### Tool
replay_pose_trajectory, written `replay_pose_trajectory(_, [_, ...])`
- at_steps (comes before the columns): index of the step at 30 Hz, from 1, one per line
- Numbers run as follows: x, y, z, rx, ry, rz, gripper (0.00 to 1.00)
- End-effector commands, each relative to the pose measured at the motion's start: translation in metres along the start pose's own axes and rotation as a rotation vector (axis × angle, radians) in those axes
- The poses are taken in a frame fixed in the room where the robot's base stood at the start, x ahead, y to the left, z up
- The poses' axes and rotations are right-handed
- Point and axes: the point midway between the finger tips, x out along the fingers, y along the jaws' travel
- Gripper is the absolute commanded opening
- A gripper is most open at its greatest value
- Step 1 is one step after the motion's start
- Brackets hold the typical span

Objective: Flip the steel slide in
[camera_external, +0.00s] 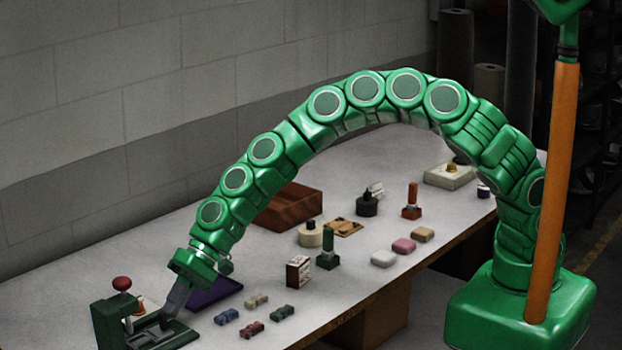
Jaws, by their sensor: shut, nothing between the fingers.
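A dark green press (105,322) with a red ball knob (121,283) on top stands at the near left end of the table. A greyish flat part, which looks like the steel slide (150,338), lies low on the press base; its exact outline and position are hard to make out in the dark. My gripper (166,318) points down over the right side of the press base, right of the knob. Its grey fingers are shut with nothing between them. Whether the fingertips touch the slide, I cannot tell. Part of the press base is hidden behind the fingers.
A purple pad (215,293) lies just right of my gripper. Several small coloured blocks (252,329) lie near the front edge. A brown wooden block (288,206), stamps and soap-like bars (384,259) stand farther right. A grey block wall (130,120) runs behind the table.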

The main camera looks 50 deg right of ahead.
Motion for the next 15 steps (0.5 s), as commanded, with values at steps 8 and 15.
replay_pose_trajectory(8, [0.019, -0.019, 0.002, -0.003, -0.001, -0.001, 0.00])
replay_pose_trajectory(15, [0.020, -0.021, 0.003, -0.003, 0.000, -0.003, 0.00])
